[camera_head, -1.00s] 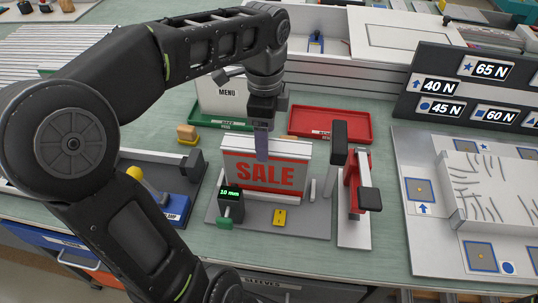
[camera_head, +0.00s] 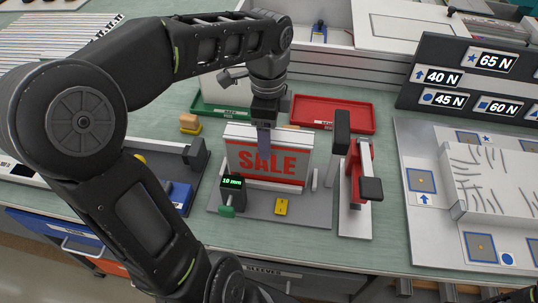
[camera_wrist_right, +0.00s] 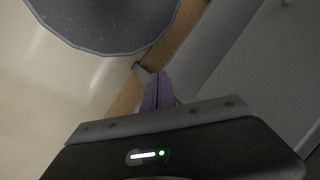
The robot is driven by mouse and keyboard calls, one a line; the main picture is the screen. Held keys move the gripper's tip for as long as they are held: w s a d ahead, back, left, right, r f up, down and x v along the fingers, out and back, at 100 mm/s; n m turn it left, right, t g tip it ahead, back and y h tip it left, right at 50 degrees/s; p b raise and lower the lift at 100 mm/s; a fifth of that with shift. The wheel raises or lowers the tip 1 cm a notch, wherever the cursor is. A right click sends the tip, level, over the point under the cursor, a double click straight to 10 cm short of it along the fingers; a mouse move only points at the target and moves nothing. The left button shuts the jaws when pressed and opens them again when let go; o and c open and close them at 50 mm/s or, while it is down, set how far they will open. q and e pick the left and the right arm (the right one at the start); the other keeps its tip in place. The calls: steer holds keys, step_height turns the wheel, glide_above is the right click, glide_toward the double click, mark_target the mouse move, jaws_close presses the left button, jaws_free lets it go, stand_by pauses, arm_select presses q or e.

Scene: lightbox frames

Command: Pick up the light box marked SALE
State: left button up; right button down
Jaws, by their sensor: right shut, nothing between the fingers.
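The SALE light box (camera_head: 240,157) stands upright on a grey fixture plate (camera_head: 307,215) in the head view, its front white and grey with red lettering. My left gripper (camera_head: 264,148) hangs over its top from above, a finger in front of the upper front face and hiding part of it. Whether the jaw holds the box cannot be seen. My right gripper (camera_wrist_right: 157,92) shows in the right wrist view with its purple fingers together, empty, away from the box.
A red tray (camera_head: 361,117) and a green tray (camera_head: 208,115) lie behind the box. A red clamp stand (camera_head: 352,185) stands close on its right, and a gauge reading 10 mm (camera_head: 232,188) at its front left. A dark sign panel (camera_head: 510,80) is at the right.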

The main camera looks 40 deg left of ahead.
arm_select(q)
step_height(320, 180, down, 5)
steer(key=shift+d+r+p, duration=0.1)
steer(key=shift+p, duration=0.3)
stand_by(0.4)
jaws_close()
stand_by(0.6)
